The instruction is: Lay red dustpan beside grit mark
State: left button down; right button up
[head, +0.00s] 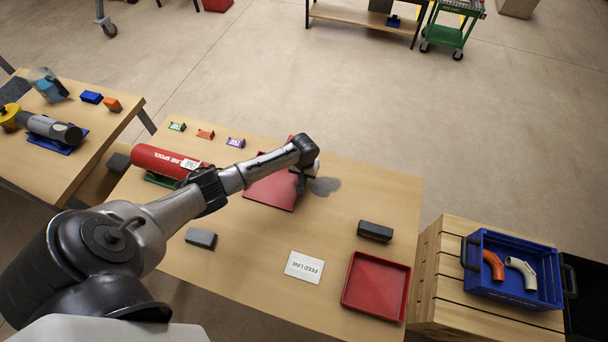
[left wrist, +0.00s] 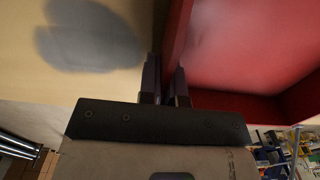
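The red dustpan (head: 268,194) lies at the middle of the central table, partly hidden behind my left arm. In the left wrist view its red side wall and floor (left wrist: 245,50) fill the upper right. My left gripper (head: 308,172) is at the dustpan's right side. Its fingers (left wrist: 167,82) stand on both sides of the wall, which fills the gap, so it looks shut on it. The grey grit mark (head: 326,186) is on the table just right of the gripper. It shows as a dark patch in the left wrist view (left wrist: 88,38). My right gripper is not in view.
A red tray (head: 374,285), a dark block (head: 375,231), a grey block (head: 201,238) and a FEED LINE card (head: 304,267) lie nearer. A blue crate (head: 514,292) stands right. Table right of the mark is clear.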

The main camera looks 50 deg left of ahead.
pick_arm(q)
jog(key=shift+f, duration=0.1)
dwell(0.5)
jog(key=shift+f, duration=0.3)
jog(key=c, duration=1.2)
grip_release()
jog(key=shift+r, duration=0.1)
notch_tip(320, 180, up, 12)
jog(key=shift+p, duration=0.8)
jog(key=shift+r, duration=0.85)
